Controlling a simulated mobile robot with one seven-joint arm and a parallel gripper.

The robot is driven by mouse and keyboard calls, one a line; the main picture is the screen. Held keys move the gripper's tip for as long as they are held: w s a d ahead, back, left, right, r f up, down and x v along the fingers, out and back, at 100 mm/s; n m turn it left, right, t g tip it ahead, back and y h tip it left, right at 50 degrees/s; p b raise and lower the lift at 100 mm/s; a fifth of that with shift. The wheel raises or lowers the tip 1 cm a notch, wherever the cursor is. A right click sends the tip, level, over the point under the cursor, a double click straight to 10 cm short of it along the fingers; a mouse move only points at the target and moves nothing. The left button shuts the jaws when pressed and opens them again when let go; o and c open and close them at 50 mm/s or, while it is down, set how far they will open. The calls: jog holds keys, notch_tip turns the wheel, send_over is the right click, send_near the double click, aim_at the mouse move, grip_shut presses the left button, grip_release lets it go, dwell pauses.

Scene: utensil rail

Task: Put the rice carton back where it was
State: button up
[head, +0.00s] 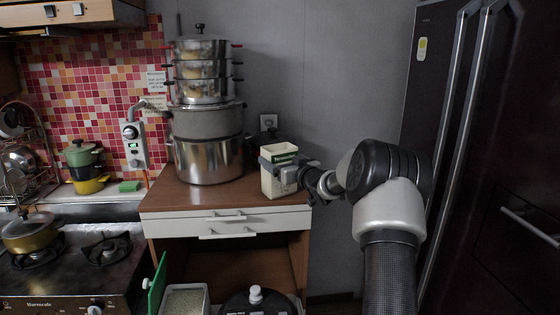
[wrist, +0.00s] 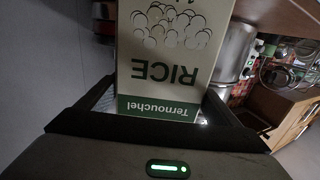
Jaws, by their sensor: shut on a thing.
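The rice carton (head: 279,183) is a cream box with a green top band, upright at the right end of the brown cabinet top (head: 225,197). My gripper (head: 284,160) is shut around its upper part, coming from the right. In the wrist view the carton (wrist: 175,62) fills the space between the fingers of my gripper (wrist: 163,105), with the word RICE upside down. Whether the carton's base touches the cabinet top or hangs just above it, I cannot tell.
A tall stack of steel pots (head: 207,158) stands left of the carton. A dark pot (head: 295,141) is partly hidden behind it. A stove (head: 70,262) is at the left and a dark fridge (head: 490,150) at the right. Some cabinet top in front of the pots is bare.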

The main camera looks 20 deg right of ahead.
jog(key=o, duration=2)
jog(key=shift+s+r, duration=0.1)
jog(key=s, duration=0.4)
jog(key=s+d+b, duration=0.1)
jog(key=s, duration=0.7)
jog(key=shift+d, duration=0.15)
jog(key=shift+w, duration=0.1)
